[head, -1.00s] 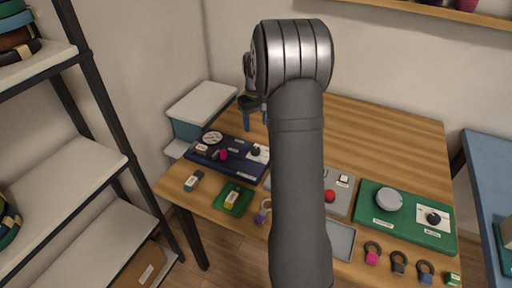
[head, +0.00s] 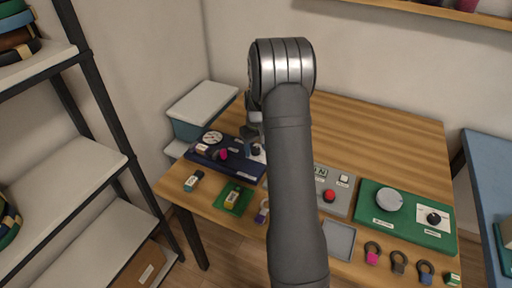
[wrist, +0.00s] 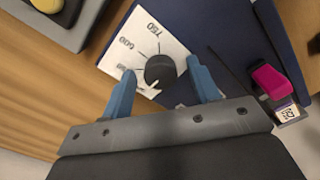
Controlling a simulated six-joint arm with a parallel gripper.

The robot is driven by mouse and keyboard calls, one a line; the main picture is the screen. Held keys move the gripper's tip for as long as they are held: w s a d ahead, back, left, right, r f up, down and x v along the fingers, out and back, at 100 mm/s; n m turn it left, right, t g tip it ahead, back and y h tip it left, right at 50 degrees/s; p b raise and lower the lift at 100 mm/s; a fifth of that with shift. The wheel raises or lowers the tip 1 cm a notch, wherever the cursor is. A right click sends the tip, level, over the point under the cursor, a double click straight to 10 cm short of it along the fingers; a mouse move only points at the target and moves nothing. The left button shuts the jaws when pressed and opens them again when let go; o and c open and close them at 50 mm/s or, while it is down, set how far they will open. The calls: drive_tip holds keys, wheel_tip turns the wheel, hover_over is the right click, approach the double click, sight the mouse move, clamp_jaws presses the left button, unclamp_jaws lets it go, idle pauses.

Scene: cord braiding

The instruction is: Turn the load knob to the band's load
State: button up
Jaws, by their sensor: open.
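The load knob (wrist: 158,72) is a dark round knob on a white dial plate (wrist: 146,42) in the wrist view. The plate reads 750 and 600, with another number partly hidden by a finger. A pale pointer mark shows at the knob's lower side. My gripper (wrist: 161,69) is open, its blue fingers on either side of the knob. I cannot tell whether they touch it. In the head view my gripper (head: 255,130) is over the dark blue panel (head: 236,168), partly hiding the knob. A banded piece (head: 233,196) lies on the green mat (head: 244,203).
A magenta part (wrist: 270,80) with a small tag sits right of the fingers on the panel. A grey panel with a red button (head: 329,195) and a green panel (head: 400,232) stand to the right. The rear of the wooden table (head: 380,130) is clear.

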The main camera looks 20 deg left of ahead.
drive_tip(key=c, duration=1)
drive_tip(key=shift+m, duration=0.3)
drive_tip(key=m, duration=0.4)
drive_tip(key=shift+a+m, duration=0.1)
drive_tip(key=shift+m, duration=1.9)
drive_tip(key=o, duration=1)
drive_tip(key=shift+r, duration=0.1)
